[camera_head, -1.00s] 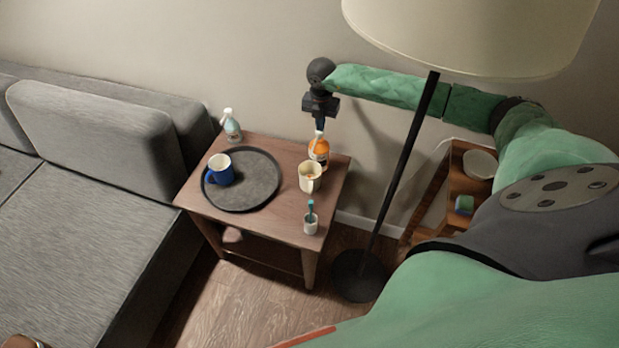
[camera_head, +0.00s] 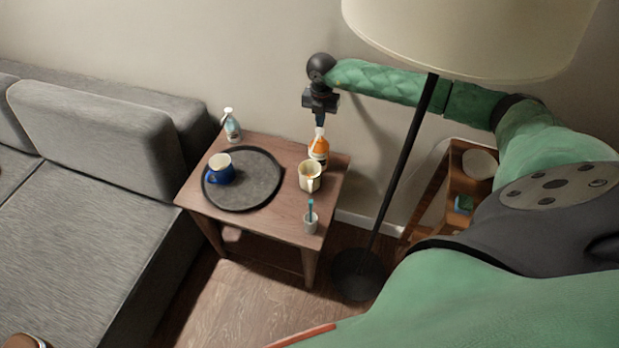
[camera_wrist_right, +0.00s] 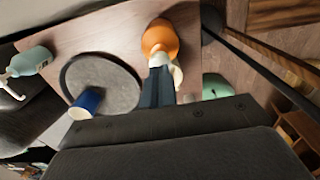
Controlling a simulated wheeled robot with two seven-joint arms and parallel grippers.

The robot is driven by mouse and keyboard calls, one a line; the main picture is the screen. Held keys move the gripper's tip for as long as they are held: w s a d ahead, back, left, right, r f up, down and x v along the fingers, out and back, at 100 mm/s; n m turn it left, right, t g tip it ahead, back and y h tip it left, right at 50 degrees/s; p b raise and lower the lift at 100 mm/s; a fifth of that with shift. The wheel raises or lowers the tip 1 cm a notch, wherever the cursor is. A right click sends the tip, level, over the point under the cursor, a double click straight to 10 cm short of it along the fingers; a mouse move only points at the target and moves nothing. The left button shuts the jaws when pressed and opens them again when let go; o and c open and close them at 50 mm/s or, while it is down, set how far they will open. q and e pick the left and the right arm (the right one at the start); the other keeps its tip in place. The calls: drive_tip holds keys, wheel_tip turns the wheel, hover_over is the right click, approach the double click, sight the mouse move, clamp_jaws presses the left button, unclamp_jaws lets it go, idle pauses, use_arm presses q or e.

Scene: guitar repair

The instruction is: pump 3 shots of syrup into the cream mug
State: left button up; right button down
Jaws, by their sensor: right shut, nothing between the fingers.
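The orange syrup bottle (camera_head: 319,150) with a white pump top stands upright at the back right of the wooden side table; it also shows in the right wrist view (camera_wrist_right: 160,37). The cream mug (camera_head: 310,178) stands upright just in front of it, and in the wrist view the mug (camera_wrist_right: 177,76) is mostly hidden behind my fingers. My right gripper (camera_head: 320,121) points down, right over the pump top. It is shut and empty; its fingers (camera_wrist_right: 157,82) show dark in the wrist view. Whether the fingertips touch the pump I cannot tell. My left gripper is out of view.
A round dark tray (camera_head: 262,183) holds a blue mug (camera_head: 221,176). A floor lamp pole (camera_head: 401,165) rises right of the table (camera_head: 270,222).

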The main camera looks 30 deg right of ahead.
drive_tip(key=shift+f, duration=0.25)
drive_tip(key=shift+f+b, duration=0.95)
drive_tip(key=shift+f, duration=0.25)
drive_tip(key=shift+r, duration=0.15)
drive_tip(key=shift+r+p, duration=0.65)
drive_tip(key=shift+r, duration=0.7)
drive_tip(key=shift+r, duration=0.1)
drive_tip(key=shift+r+p, duration=0.3)
drive_tip(key=shift+r, duration=0.25)
drive_tip(key=shift+r+p, duration=0.75)
drive_tip(key=shift+r, duration=1.6)
